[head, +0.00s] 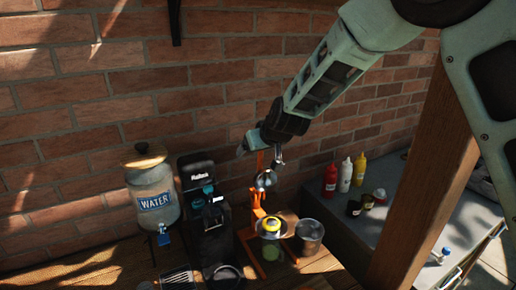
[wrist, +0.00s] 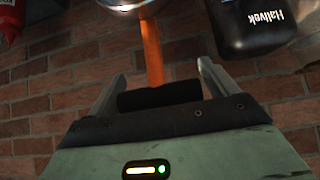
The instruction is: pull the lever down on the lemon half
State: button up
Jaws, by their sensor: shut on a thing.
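The orange juicer press (head: 257,212) stands on the wooden table beside the black coffee machine. A yellow lemon half (head: 270,225) sits in its holder, cut face not clear. A shiny metal press cup (head: 266,180) hangs above the lemon with a gap between them; its edge also shows at the top of the wrist view (wrist: 130,5). The orange lever (wrist: 151,50) ends in a black grip (wrist: 160,95). My gripper (wrist: 160,78) is shut on this grip, one finger on each side. In the head view my gripper (head: 258,146) is high above the lemon, partly hiding the lever.
The black coffee machine (head: 205,205) and a water dispenser (head: 154,195) stand left of the press. A metal pot (head: 309,236) is close on its right. Sauce bottles (head: 345,174) stand on the grey counter (head: 345,222). A brick wall is behind; a wooden post (head: 425,175) stands right.

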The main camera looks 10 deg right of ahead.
jog(key=shift+s+f, duration=0.2)
jog(key=shift+f, duration=0.3)
jog(key=o, duration=1.2)
jog(key=shift+w, duration=0.1)
jog(key=shift+r, duration=0.45)
jog(key=p+v, duration=0.1)
jog(key=v, duration=1.6)
jog(key=shift+f, duration=0.1)
